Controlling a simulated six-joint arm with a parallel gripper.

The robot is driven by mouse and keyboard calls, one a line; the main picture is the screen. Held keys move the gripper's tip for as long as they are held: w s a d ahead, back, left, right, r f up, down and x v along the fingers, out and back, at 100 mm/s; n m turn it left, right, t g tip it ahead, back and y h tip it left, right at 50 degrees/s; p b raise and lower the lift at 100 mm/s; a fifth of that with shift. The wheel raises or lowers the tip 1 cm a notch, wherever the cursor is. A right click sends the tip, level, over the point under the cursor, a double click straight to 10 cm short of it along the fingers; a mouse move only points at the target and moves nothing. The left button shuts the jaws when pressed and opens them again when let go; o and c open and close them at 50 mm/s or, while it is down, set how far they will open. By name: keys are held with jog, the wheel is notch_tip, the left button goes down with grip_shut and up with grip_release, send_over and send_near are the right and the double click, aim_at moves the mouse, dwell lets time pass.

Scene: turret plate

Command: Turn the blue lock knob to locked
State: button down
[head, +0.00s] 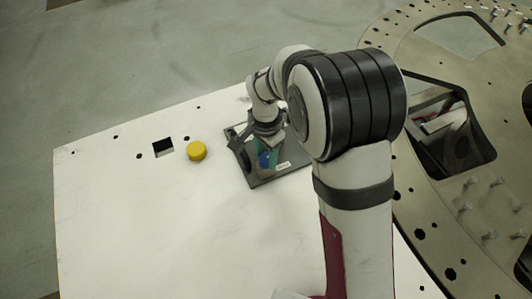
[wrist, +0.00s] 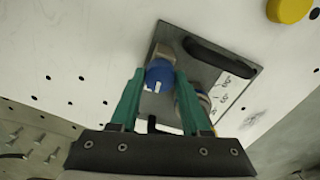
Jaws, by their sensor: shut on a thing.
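The blue lock knob (wrist: 159,76) is a round knob with a small white mark on its side. It sits on a dark grey plate (wrist: 169,38) and shows small and partly covered in the head view (head: 264,160). My gripper (wrist: 158,82) has two green fingers, one on each side of the knob, and is shut on it. In the head view my gripper (head: 265,152) reaches down over the plate (head: 243,171). The writing on the plate's white label (wrist: 234,74) is too small to read, so I cannot tell the knob's setting.
A black handle (wrist: 212,57) rises from the plate beside the knob. A yellow round piece (head: 197,151) and a square hole (head: 163,147) lie to the left on the white table (head: 130,220). A large turret plate with openings (head: 440,215) is at right.

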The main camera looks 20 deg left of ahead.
aim_at(266, 157)
jog(key=shift+m, duration=0.6)
jog(key=shift+c, duration=1.8)
grip_release()
notch_tip(266, 157, up, 16)
jog(key=shift+f, duration=0.1)
